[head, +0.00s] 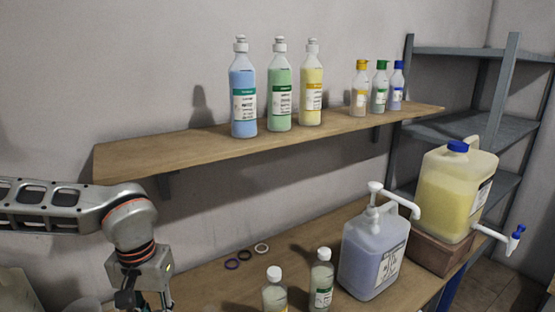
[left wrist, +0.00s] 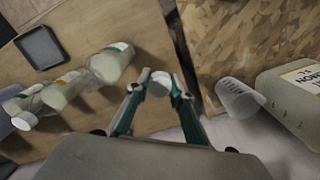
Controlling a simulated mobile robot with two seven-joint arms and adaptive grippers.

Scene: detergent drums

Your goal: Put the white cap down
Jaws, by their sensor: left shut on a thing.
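In the left wrist view the white cap (left wrist: 159,86) sits between the tips of my left gripper (left wrist: 159,88), which is shut on it. The cap is held above the surfaces below; its height cannot be told. In the head view my left gripper (head: 143,301) is at the bottom left edge, its tips cut off, and the cap is not visible there. On the wooden bench (head: 215,281) stand two bottles with white tops, one (head: 274,295) at the lower edge and one (head: 321,285) beside it. My right gripper is in neither view.
The left wrist view shows bottles (left wrist: 110,63), a dark tray (left wrist: 40,47), a translucent cup (left wrist: 238,97) and a pale container (left wrist: 295,95). A pump jug (head: 372,255) and yellow canister (head: 452,195) stand at right. Small rings (head: 245,255) lie on the bench. The shelf (head: 190,145) holds several bottles.

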